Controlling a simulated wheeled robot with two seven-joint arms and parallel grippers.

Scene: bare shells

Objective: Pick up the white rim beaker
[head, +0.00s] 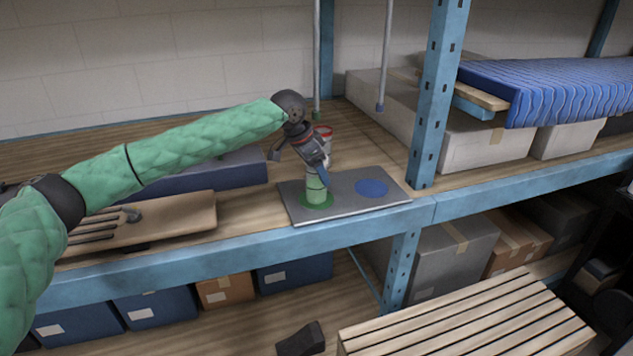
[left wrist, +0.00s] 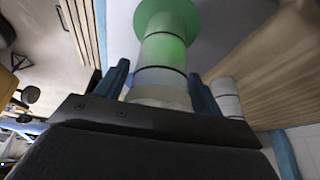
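A beaker (head: 316,189) with a green lower part stands upright on the green disc (head: 327,203) of a grey mat (head: 348,211). In the left wrist view the beaker (left wrist: 164,50) shows green and pale bands, with a pale rim end nearest me. My left gripper (head: 318,167) is at its top, fingers pointing down. In the left wrist view my blue fingers (left wrist: 158,80) stand either side of it, seemingly open with narrow gaps; contact is unclear. A red-rimmed beaker (head: 324,132) stands behind, partly hidden by the gripper. My right gripper is out of view.
A blue disc (head: 372,188) on the mat is empty. A blue upright post (head: 436,95) stands to the right. Two thin rods (head: 385,55) hang behind the mat. A brown board (head: 165,219) lies at the left. Grey boxes (head: 480,145) stand at the right.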

